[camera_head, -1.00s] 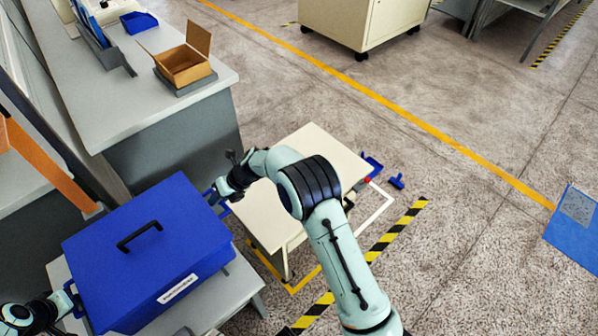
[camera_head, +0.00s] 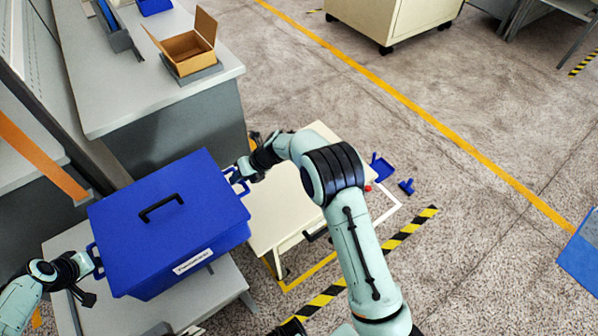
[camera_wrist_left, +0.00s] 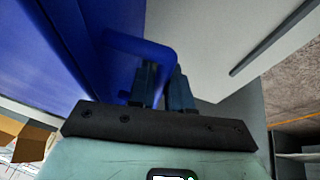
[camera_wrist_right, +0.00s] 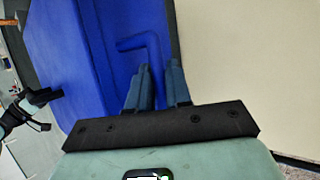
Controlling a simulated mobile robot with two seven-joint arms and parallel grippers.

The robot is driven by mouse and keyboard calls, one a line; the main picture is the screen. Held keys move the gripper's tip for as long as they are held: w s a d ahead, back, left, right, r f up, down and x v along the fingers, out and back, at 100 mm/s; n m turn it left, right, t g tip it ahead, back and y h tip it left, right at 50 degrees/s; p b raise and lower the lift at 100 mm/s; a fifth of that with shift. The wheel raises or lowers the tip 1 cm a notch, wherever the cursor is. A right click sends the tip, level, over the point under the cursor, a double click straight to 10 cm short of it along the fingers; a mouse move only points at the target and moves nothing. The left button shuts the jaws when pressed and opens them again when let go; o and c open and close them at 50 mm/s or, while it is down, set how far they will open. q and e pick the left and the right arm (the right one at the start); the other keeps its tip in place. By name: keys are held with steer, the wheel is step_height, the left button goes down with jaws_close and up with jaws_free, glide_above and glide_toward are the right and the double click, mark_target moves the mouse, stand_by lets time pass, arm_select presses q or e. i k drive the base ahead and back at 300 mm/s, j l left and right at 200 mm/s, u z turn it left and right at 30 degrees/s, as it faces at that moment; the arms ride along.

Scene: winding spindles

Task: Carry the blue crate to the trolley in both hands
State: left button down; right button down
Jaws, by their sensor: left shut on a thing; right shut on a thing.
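The blue crate (camera_head: 185,240) is closed with a blue lid, a black top handle and a white label on its front. It is over a grey table and left of the trolley; whether it touches the table is unclear. My left gripper (camera_head: 95,264) is shut on the crate's left side handle, which also shows in the left wrist view (camera_wrist_left: 140,46). My right gripper (camera_head: 241,174) is shut on the right side handle, seen in the right wrist view (camera_wrist_right: 135,43). The cream-topped trolley (camera_head: 277,213) is partly hidden behind my right arm.
The grey table (camera_head: 215,295) is beneath the crate. A grey bench (camera_head: 120,95) behind carries an open cardboard box (camera_head: 188,52). A cream cabinet (camera_head: 385,20) stands at the back. Small blue items lie right of the trolley. Open floor spreads to the right.

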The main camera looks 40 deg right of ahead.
mark_target(294, 178)
steer(key=l, duration=2.1)
